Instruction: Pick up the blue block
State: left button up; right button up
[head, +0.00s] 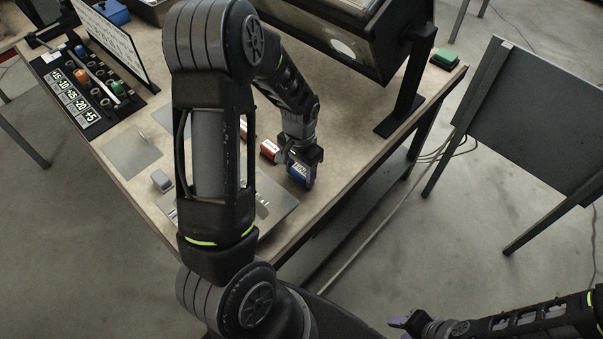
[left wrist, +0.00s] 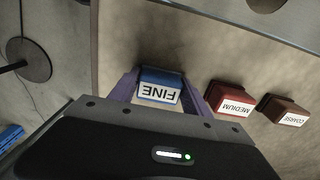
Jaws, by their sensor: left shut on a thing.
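The blue block (head: 299,173) has a white label that reads FINE in the left wrist view (left wrist: 159,87). My left gripper (head: 304,162) is shut on it, with purple fingers (left wrist: 155,92) on both sides of the block. I cannot tell whether the block touches the table. My right gripper (head: 405,322) shows at the bottom right of the head view, away from the table; its jaw gap is not clear.
A red block (left wrist: 231,97) labelled MEDIUM and a brown block (left wrist: 284,108) labelled COARSE sit beside the blue one. The table edge (head: 340,212) is close by. A dark framed box (head: 350,45) stands behind, and a button panel (head: 90,90) lies at the left.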

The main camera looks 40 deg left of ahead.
aim_at(300, 171)
pick_arm(q)
notch_tip(300, 171, up, 10)
jog(key=shift+r+b, duration=0.1)
jog(key=shift+b, duration=0.35)
dwell(0.6)
jog(key=o, duration=0.8)
jog(key=c, duration=0.6)
jog(key=w+d, duration=0.2)
jog(key=w+d+r, duration=0.1)
jog(key=w+d, duration=0.3)
jog(key=shift+w+d+r, duration=0.3)
jog(key=shift+d+r, duration=0.05)
jog(key=shift+r, duration=0.05)
jog(key=shift+n, duration=0.5)
jog(key=w+d, duration=0.1)
jog(key=d, duration=0.2)
jog(key=w+d+r, duration=0.1)
jog(key=w+d, duration=0.1)
jog(key=d, duration=0.1)
jog(key=w+d+r, duration=0.1)
jog(key=d, duration=0.2)
jog(key=shift+w+r, duration=0.15)
jog(key=shift+w, duration=0.15)
